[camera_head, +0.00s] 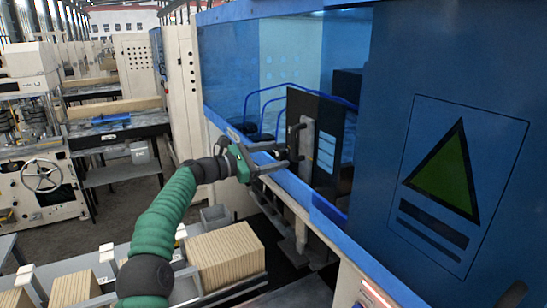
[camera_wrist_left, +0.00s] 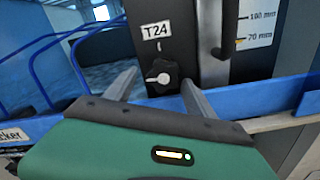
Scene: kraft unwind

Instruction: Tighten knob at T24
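The black knob (camera_wrist_left: 161,76) with a white pointer sits on a dark panel below the white T24 label (camera_wrist_left: 156,30) in the left wrist view. Its pointer lies roughly level, towards the left. My left gripper (camera_wrist_left: 160,79) is open, one finger on each side of the knob in that picture. I cannot tell whether the fingers touch it. In the head view my left gripper (camera_head: 283,155) reaches the dark panel (camera_head: 325,150) in the blue machine's opening. The knob is hard to make out there. My right gripper is not in view.
A scale marked 100 mm and 70 mm (camera_wrist_left: 257,25) is right of the knob. A blue rail (camera_wrist_left: 245,100) runs below it. Blue hoses (camera_head: 270,95) loop behind the panel. The machine's blue door (camera_head: 400,90) stands at right. Wooden stacks (camera_head: 225,257) lie below my arm.

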